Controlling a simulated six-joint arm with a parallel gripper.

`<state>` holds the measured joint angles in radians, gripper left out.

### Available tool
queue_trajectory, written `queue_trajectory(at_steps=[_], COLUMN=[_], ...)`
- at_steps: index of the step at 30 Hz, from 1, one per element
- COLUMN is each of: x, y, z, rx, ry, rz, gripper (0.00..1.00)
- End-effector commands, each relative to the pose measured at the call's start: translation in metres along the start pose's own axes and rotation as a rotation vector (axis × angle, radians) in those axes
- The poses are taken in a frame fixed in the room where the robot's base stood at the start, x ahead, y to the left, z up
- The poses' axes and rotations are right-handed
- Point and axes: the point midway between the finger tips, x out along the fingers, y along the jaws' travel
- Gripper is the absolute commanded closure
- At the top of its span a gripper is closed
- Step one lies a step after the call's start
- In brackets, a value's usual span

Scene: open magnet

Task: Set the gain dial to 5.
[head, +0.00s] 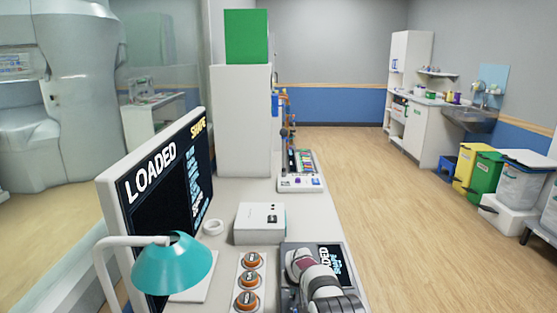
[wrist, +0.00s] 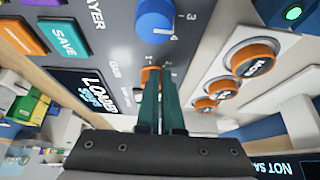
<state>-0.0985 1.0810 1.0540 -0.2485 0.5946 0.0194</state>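The dark control panel (wrist: 105,20) fills the upper left of the wrist view. A blue dial (wrist: 155,20) on it has a white pointer mark towards the lower right. A smaller orange dial (wrist: 147,74) sits below it, beside lettering that seems to read "GAIN". My gripper (wrist: 161,76) has two dark green fingers close together, with only a thin gap. The fingers partly cover the orange dial, and I see nothing held between them. The orange dial's setting is hidden. In the head view my arm covers much of the panel (head: 335,250).
Several orange buttons (wrist: 252,57) stand in a row beside the panel; they show in the head view too (head: 250,280). A white box (head: 260,222), a monitor (head: 155,205) and a teal lamp (head: 172,262) stand nearby.

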Motion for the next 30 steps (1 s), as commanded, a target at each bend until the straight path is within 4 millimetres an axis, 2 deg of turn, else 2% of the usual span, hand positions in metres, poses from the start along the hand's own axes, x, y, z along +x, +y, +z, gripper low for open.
queue_trajectory(at_steps=[12, 22, 30], x=[-0.005, -0.049, -0.057], y=[-0.003, -0.002, -0.002], z=[0.004, -0.019, -0.022], rx=[-0.002, 0.0, -0.001], ry=[0.005, 0.005, 0.002], rz=[-0.001, -0.001, 0.0], gripper=[1.0, 1.0, 1.0])
